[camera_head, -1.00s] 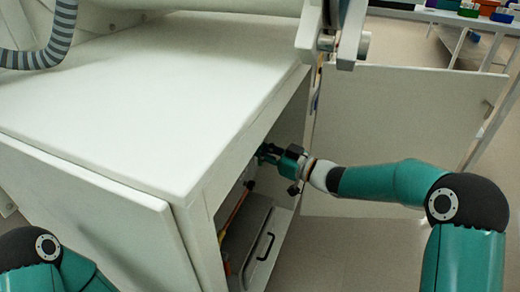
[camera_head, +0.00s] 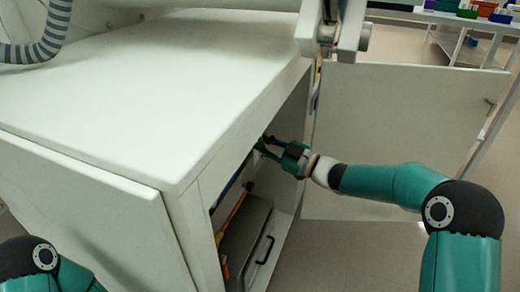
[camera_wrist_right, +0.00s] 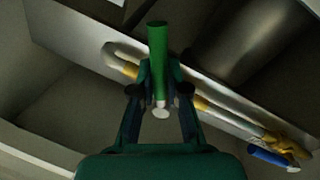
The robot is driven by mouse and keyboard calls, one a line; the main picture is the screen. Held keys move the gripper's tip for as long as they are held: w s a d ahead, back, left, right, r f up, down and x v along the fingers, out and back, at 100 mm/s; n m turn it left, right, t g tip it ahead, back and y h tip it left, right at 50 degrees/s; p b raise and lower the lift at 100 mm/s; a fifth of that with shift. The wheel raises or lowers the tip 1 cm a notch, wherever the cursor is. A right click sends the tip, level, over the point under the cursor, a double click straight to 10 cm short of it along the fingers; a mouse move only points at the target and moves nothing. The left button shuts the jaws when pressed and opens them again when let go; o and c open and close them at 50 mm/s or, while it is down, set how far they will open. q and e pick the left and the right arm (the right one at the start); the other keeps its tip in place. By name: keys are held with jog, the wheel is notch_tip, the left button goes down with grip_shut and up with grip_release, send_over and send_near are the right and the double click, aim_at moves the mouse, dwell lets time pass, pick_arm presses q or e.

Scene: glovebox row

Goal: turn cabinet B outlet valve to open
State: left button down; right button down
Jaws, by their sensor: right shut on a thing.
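My right gripper (camera_head: 266,144) reaches through the open front of the white cabinet (camera_head: 190,197), under its top. In the right wrist view its fingers (camera_wrist_right: 158,88) are shut on a green valve handle (camera_wrist_right: 158,45). The handle runs up from between the fingertips, and its pale round end (camera_wrist_right: 160,112) shows just below them. A second, blue handle (camera_wrist_right: 270,156) sits on the pipework at lower right, apart from the gripper. I cannot read any label or open mark. My left gripper is out of view.
A pale pipe with yellow bands (camera_wrist_right: 200,103) runs along a metal plate (camera_wrist_right: 75,35). A large dark cylinder (camera_wrist_right: 235,45) is behind it. The cabinet door (camera_head: 400,130) stands open on the right. A grey case with a black handle (camera_head: 250,235) lies low inside.

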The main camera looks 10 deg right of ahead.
jog(key=shift+w+d+r+n, duration=0.1)
jog(key=shift+w+d+n, duration=0.1)
jog(key=shift+n, duration=0.7)
jog(key=c, duration=1.2)
grip_release()
jog(key=shift+a, duration=0.1)
jog(key=shift+o, duration=0.2)
jog(key=v, duration=1.2)
jog(key=shift+f, duration=0.2)
jog(key=shift+w, duration=0.1)
